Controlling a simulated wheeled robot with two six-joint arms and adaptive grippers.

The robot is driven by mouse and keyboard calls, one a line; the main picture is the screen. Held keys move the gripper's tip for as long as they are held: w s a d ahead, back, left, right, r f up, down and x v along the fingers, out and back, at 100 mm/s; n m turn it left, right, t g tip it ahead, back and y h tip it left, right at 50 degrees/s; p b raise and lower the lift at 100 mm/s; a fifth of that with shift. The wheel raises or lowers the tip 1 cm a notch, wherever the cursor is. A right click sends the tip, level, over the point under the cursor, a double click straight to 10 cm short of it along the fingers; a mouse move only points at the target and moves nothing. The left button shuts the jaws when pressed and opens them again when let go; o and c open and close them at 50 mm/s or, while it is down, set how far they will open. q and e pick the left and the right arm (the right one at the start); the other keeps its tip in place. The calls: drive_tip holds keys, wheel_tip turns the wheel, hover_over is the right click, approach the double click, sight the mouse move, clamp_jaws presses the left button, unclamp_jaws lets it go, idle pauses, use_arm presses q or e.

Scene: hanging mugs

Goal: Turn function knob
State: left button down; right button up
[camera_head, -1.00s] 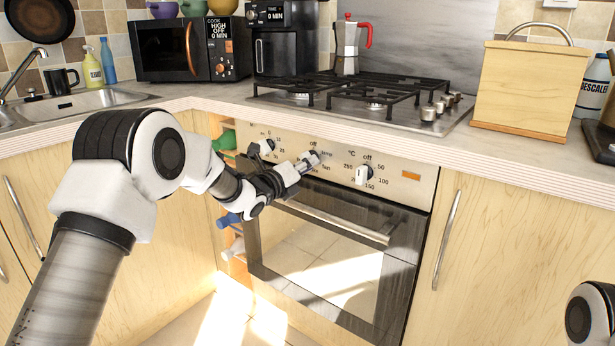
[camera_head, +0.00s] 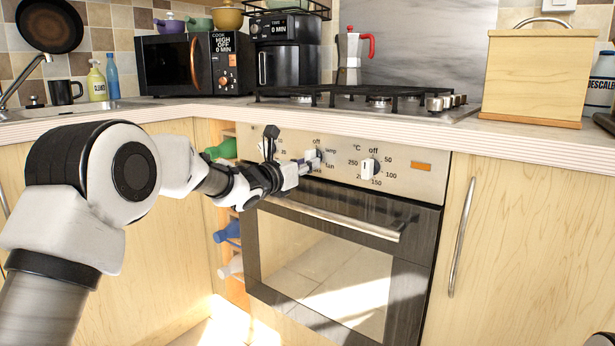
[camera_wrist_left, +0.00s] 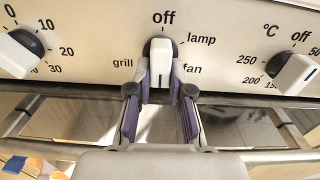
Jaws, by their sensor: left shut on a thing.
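The function knob (camera_wrist_left: 161,58) is white on a dark round base, with off, lamp, fan and grill printed around it. It is the middle knob on the oven panel and stands upright in the left wrist view. In the head view the knob (camera_head: 314,157) is partly hidden by my gripper. My left gripper (camera_wrist_left: 161,75) is shut on the knob, with one purple-padded finger on each side; it also shows in the head view (camera_head: 304,167).
A temperature knob (camera_head: 369,168) sits to the right, and a timer knob (camera_wrist_left: 22,52) to the left. The oven door handle (camera_head: 335,219) runs below the panel. The worktop edge (camera_head: 400,136) overhangs above. The floor in front is clear.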

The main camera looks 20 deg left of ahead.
use_arm(q)
drive_tip(key=shift+m, duration=0.3)
drive_tip(key=c, duration=1.1)
unclamp_jaws()
drive_tip(key=shift+o, duration=0.2)
drive_tip(key=shift+s, duration=0.1)
drive_tip(key=v, duration=1.1)
drive_tip(key=shift+s+a, duration=0.15)
drive_tip(key=shift+s, duration=0.25)
